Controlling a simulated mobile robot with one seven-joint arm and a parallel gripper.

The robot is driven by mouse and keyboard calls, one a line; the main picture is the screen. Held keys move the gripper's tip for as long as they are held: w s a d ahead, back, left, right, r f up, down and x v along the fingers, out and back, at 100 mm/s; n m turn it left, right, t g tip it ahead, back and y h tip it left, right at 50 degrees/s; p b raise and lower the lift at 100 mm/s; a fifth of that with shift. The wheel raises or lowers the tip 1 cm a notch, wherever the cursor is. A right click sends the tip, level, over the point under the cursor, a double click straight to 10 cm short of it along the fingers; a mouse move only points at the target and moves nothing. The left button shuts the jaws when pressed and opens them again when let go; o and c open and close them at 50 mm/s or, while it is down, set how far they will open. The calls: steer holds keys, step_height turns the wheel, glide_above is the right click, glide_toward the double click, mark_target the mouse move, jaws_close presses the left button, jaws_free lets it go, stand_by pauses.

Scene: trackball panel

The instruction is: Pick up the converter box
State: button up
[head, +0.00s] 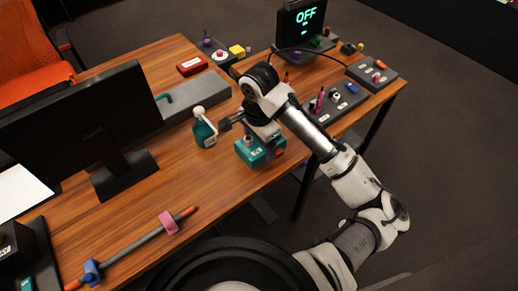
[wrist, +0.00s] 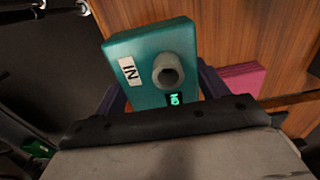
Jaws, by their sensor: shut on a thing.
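The converter box, a teal box, (head: 256,156) is near the front edge of the wooden table in the head view, under my gripper (head: 259,138). In the wrist view the teal box (wrist: 140,61) shows a white "IN" label, a round grey socket and a small green lit display. My gripper (wrist: 160,95) has its dark fingers on either side of the box and is shut on it. The gripper body hides the near end of the box. I cannot tell whether the box is clear of the tabletop.
A monitor (head: 85,130) and a grey rod with a pink block (head: 168,222) are further left. Panels with knobs (head: 335,103) and an "OFF" display (head: 302,18) are at the right back. A pink block (wrist: 242,78) shows beside the box.

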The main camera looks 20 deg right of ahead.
step_height(320, 180, up, 15)
steer(key=shift+r+p, duration=0.2)
steer(key=shift+p, duration=0.1)
steer(key=shift+a+f, duration=0.1)
